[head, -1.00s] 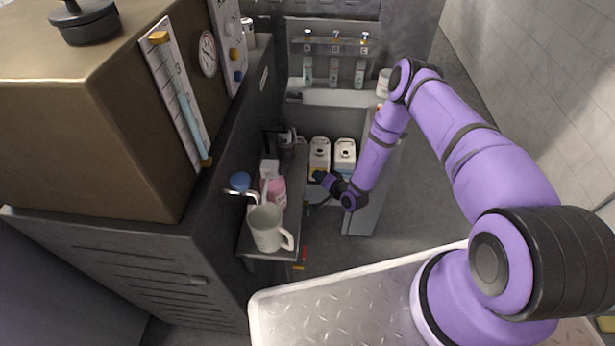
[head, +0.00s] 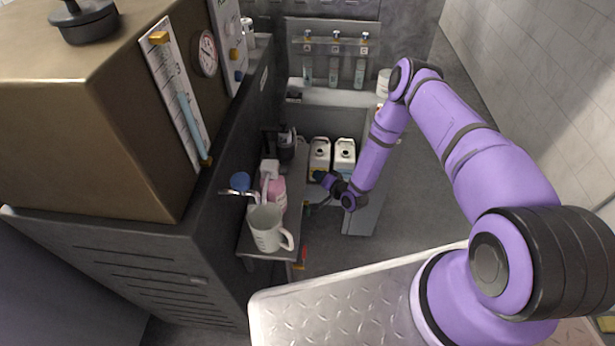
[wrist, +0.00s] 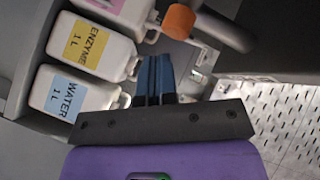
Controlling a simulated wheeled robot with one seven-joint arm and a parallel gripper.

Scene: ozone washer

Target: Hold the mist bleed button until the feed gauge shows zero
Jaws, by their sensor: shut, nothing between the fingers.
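A round white gauge (head: 206,53) is on the side of the brown tank at the upper left; its reading is too small to make out. Beside it, a pale panel (head: 231,45) carries small coloured knobs or buttons. No mist bleed label is legible, so I cannot tell which control is that button. My gripper (head: 320,176) is low in the head view, in front of the two white jugs and apart from the gauge and panel. In the wrist view its dark blue fingers (wrist: 155,80) are together and empty. An orange cylindrical piece (wrist: 179,20) shows beyond the fingertips.
An ENZYME jug (wrist: 95,46) and a WATER jug (wrist: 77,91) stand left of the fingers. A shelf holds a white measuring jug (head: 266,229) and a pink bottle (head: 277,193). A blue knob (head: 240,181) is on the cabinet. Open floor lies right.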

